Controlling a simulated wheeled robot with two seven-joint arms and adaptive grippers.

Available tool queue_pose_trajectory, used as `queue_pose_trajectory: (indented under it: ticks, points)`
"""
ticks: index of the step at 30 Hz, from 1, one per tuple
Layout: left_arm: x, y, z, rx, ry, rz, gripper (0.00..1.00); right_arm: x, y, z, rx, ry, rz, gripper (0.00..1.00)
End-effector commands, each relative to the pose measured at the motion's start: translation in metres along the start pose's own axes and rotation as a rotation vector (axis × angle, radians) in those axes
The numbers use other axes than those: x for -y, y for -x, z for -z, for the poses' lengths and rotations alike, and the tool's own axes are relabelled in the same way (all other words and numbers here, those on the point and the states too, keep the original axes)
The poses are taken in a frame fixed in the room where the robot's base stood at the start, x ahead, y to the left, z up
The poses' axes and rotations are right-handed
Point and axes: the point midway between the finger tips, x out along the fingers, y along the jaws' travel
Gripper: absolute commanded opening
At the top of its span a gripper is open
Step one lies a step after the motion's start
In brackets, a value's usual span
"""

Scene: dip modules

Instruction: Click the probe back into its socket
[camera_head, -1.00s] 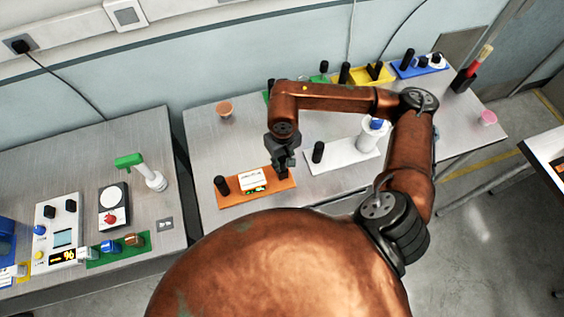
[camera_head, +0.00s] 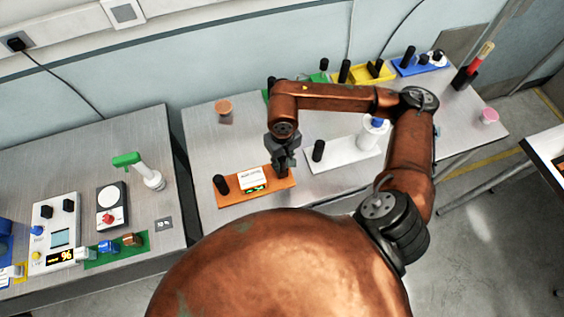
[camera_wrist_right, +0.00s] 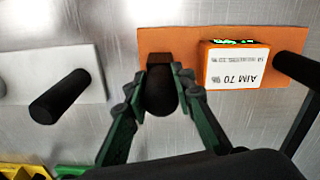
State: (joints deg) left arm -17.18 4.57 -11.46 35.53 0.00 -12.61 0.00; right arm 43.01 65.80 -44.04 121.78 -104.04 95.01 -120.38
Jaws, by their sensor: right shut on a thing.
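My right gripper (camera_head: 284,161) is over the right end of the orange board (camera_head: 230,196). In the right wrist view the green fingers of the gripper (camera_wrist_right: 159,90) are closed on both sides of the black, round-ended probe (camera_wrist_right: 160,92). A dark block, likely the socket (camera_wrist_right: 158,59), shows just behind the probe on the orange board (camera_wrist_right: 185,38). I cannot tell how deep the probe sits in it. The probe is mostly hidden by the gripper in the head view. My left gripper is not in view.
A white board with a black post (camera_head: 318,150) and a white bottle (camera_head: 372,134) is to the right. An orange cup (camera_head: 223,107) stands behind.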

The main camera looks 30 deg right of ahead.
Motion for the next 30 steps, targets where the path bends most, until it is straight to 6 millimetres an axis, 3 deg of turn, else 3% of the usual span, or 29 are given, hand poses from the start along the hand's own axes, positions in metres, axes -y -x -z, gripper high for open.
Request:
queue_pose_trajectory:
  ticks: [1,2,9,16,25,30]
  points:
    - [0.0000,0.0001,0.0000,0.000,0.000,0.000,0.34,0.0000,0.0002,0.0002,0.000,0.000,0.000,0.00]
    - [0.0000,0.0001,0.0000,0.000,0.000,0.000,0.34,0.0001,0.0003,0.0002,0.000,0.000,0.000,0.24]
    - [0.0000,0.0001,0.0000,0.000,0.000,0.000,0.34,0.0001,0.0003,0.0002,0.000,0.000,0.000,0.41]
    - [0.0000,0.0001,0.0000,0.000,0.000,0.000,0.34,0.0001,0.0003,0.0002,0.000,0.000,0.000,0.43]
    - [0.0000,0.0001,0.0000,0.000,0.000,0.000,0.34,0.0001,0.0002,0.0002,0.000,0.000,0.000,0.64]
    - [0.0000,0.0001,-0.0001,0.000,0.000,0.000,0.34,0.0001,0.0003,0.0002,0.000,0.000,0.000,0.64]
